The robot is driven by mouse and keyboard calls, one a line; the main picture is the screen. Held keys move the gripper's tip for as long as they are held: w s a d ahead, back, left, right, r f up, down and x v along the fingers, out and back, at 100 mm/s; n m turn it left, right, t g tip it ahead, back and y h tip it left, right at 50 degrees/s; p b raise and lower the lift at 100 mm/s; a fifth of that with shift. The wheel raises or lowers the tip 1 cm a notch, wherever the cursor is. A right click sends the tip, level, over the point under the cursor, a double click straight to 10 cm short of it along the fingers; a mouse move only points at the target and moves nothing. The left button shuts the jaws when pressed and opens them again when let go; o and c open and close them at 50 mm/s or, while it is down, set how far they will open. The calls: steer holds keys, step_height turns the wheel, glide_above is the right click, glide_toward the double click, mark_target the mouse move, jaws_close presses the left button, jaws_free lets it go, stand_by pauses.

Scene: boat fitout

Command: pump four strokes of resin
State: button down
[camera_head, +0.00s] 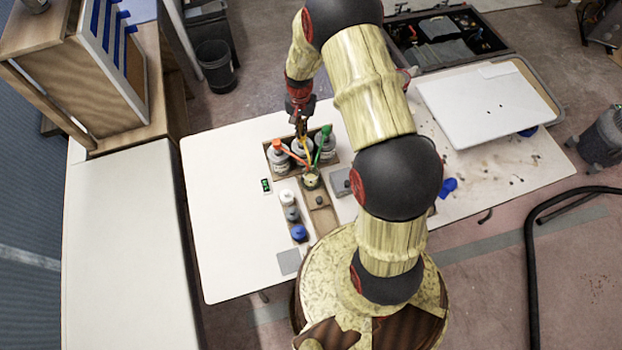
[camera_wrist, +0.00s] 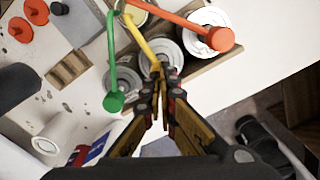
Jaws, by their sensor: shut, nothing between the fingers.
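Three grey pump containers stand in a wooden rack (camera_head: 333,158) on the white table. The left one has an orange pump (camera_head: 277,145) (camera_wrist: 220,39), the right one a green pump (camera_head: 327,130) (camera_wrist: 113,102). The middle one has a yellow pump, whose spout (camera_wrist: 142,38) shows in the wrist view. All three spouts reach toward a small cup (camera_head: 311,181). My gripper (camera_head: 301,128) (camera_wrist: 163,82) is shut and empty, pointing down over the middle pump. Its fingers hide the yellow pump head; I cannot tell whether they touch it. The labels are too small to read.
White, grey and blue-capped jars (camera_head: 299,232) stand in front of the rack. A small green display (camera_head: 265,185) lies to the left. A grey plate (camera_head: 341,182) lies right of the cup. The table's left part is clear. A white panel (camera_head: 488,105) lies at right.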

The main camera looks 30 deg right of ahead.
steer(key=shift+s+f, duration=0.15)
steer(key=shift+f, duration=0.4)
steer(key=shift+w+f+b, duration=0.3)
steer(key=shift+f+b, duration=0.15)
steer(key=shift+f, duration=0.05)
steer(key=shift+s+a+f, duration=0.1)
steer(key=shift+s+a, duration=0.05)
steer(key=shift+s, duration=0.1)
steer(key=shift+f+b, duration=0.35)
steer(key=shift+b, duration=0.1)
steer(key=shift+w+f, duration=0.15)
steer(key=shift+f, duration=0.15)
steer(key=shift+w+d, duration=0.2)
steer(key=shift+d, duration=0.05)
steer(key=shift+s+r, duration=0.1)
steer(key=shift+r, duration=0.1)
steer(key=shift+r+p, duration=1.35)
steer(key=shift+r, duration=0.9)
steer(key=shift+f, duration=0.15)
